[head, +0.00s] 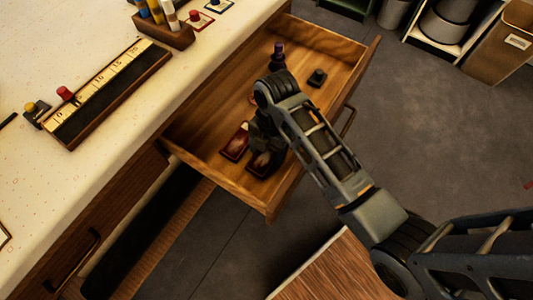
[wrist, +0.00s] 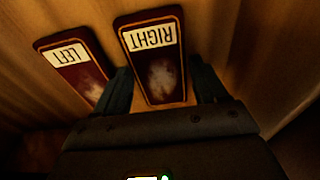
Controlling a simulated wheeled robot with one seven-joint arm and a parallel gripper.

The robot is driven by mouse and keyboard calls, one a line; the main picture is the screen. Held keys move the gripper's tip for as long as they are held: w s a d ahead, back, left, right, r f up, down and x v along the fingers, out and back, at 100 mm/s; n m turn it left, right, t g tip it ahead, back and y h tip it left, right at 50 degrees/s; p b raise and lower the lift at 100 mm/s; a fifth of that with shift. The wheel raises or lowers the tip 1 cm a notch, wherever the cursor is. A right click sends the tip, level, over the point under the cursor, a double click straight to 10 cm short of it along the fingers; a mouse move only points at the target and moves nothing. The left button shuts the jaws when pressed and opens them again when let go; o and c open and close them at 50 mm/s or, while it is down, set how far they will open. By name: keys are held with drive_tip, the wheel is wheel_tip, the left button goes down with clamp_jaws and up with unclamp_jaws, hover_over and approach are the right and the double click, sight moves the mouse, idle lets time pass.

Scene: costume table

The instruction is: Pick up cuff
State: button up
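Two dark red cuffs with pale label strips lie side by side on the drawer floor. In the wrist view, the cuff marked RIGHT (wrist: 158,72) is between my gripper's fingers, and the cuff marked LEFT (wrist: 75,68) lies outside them, to the left. My gripper (wrist: 160,78) is open, with one finger beside each long edge of the RIGHT cuff. I cannot tell whether the fingers touch it. In the head view, my gripper (head: 264,142) reaches down into the drawer and partly covers one cuff (head: 260,164); the other cuff (head: 235,143) shows to its left.
The open wooden drawer (head: 205,125) has raised walls around the cuffs. A dark purple bottle-like object (head: 278,57) and a small dark block (head: 317,77) stand farther back in it. The pale tabletop (head: 60,185) lies left, with a long label rack (head: 110,92).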

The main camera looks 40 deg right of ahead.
drive_tip(key=c, duration=0.8)
drive_tip(key=shift+r, duration=0.1)
